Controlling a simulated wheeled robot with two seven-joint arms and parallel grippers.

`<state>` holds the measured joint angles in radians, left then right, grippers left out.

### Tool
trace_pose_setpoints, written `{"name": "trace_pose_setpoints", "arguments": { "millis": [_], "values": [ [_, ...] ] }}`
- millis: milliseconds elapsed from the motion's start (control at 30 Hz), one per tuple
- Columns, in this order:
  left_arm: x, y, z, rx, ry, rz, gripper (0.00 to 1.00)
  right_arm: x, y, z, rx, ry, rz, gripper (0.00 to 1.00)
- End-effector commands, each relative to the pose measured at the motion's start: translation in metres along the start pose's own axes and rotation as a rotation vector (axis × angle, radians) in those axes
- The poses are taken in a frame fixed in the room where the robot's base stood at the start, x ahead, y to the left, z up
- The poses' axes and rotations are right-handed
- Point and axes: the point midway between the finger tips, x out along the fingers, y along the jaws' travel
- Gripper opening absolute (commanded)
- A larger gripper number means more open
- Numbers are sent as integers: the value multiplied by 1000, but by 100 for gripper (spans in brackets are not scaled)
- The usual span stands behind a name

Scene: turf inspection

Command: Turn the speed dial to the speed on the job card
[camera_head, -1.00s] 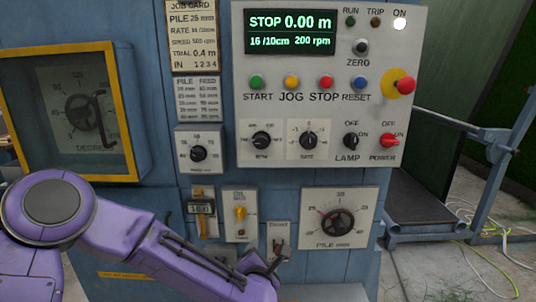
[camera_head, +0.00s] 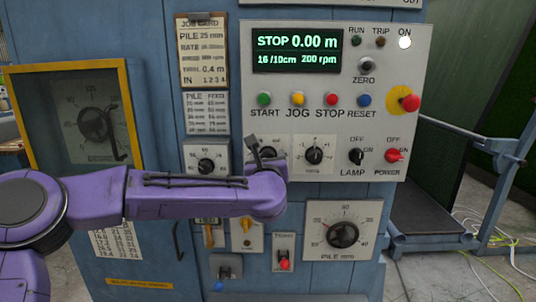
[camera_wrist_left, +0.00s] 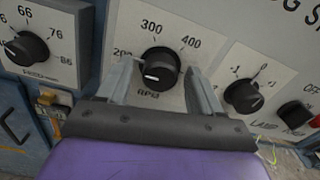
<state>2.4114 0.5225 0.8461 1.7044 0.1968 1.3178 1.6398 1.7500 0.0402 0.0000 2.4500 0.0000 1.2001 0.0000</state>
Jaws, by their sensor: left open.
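The speed dial (camera_wrist_left: 157,66), a black knob marked RPM with a white pointer line, shows in the left wrist view with 200, 300 and 400 around it. Its line points left, towards the 200 side. My left gripper (camera_wrist_left: 158,70) is open, one finger on each side of the knob; I cannot tell whether they touch it. In the head view my left gripper (camera_head: 262,147) hides most of the dial. The job card (camera_head: 203,50) hangs left of the display; its speed figure is too small to read surely. The display (camera_head: 297,50) reads STOP, 0.00 m, 16/10cm, 200 rpm.
The rate dial (camera_wrist_left: 243,94) is close to the right finger. Another dial (camera_wrist_left: 26,48) sits to the left. Coloured buttons (camera_head: 331,100) run above the dials, with a red emergency knob (camera_head: 409,103) at right. The pile dial (camera_head: 342,235) is below.

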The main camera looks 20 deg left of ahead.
Motion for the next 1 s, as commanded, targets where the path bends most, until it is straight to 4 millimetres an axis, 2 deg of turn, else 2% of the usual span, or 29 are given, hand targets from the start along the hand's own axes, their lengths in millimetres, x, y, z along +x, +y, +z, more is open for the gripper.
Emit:
{"name": "trace_pose_setpoints", "arguments": {
  "millis": [200, 233, 400, 733, 1000],
  "values": [
    [1, 0, -1, 1, 0, 0, 66, 0, 0, 0, 0, 0, 0, 0],
    [1, 0, -1, 1, 0, 0, 62, 0, 0, 0, 0, 0, 0, 0],
    [1, 0, -1, 1, 0, 0, 9, 0, 0, 0, 0, 0, 0, 0],
    [1, 0, -1, 34, 0, 1, 9, 2, 0, 1, 0, 0, 0, 0],
    [1, 1, -1, 192, -1, 1, 9, 6, -1, 3, 0, 0, 0, 0]
  ]
}}
